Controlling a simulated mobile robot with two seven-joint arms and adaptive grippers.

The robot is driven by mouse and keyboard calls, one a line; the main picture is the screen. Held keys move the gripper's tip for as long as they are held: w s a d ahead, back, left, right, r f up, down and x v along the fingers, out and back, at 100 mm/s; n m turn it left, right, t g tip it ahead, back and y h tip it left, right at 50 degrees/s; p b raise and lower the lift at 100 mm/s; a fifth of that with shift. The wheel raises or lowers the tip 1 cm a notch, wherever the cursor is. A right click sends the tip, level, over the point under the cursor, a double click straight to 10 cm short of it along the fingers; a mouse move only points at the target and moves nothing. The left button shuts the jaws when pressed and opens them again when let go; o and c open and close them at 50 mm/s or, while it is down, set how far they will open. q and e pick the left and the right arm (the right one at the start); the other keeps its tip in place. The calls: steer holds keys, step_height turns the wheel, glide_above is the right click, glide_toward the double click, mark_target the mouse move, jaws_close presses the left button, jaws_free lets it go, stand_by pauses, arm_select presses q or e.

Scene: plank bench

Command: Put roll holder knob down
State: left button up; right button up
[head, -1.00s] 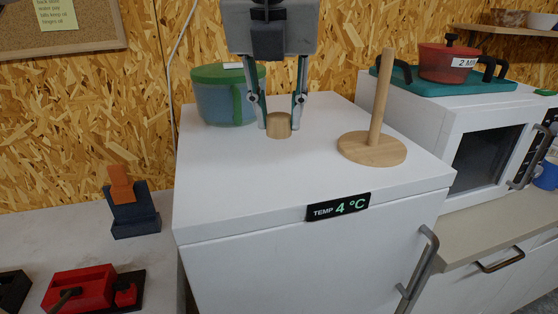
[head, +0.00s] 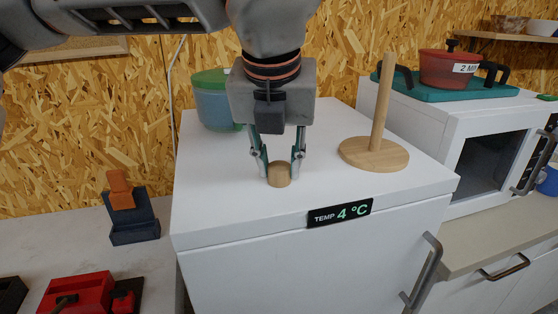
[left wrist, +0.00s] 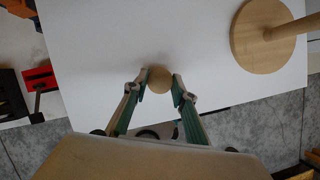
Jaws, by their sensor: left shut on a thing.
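The roll holder knob is a small, round, light-wood piece (head: 279,177), also in the left wrist view (left wrist: 160,79). My left gripper (head: 279,170) comes from above and is shut on the knob, one finger on each side. The knob is at or just above the white fridge top (head: 225,190); I cannot tell whether it touches. The wooden roll holder (head: 374,154), a round base with an upright post, stands to the right of the knob, apart from it. My right gripper does not show.
A blue pot with a green lid (head: 212,104) stands behind my left gripper. A white microwave (head: 480,160) on the right carries a teal tray (head: 425,90) and a red pot (head: 447,70). The fridge top's front left is clear.

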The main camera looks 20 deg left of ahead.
arm_select(q)
steer(key=o, duration=1.2)
steer(key=shift+f, duration=0.1)
steer(key=shift+r, duration=0.35)
steer(key=p+v, duration=0.1)
steer(key=v, duration=1)
steer(key=shift+s+r, duration=0.2)
steer(key=shift+r, duration=0.1)
steer(key=shift+f, duration=0.1)
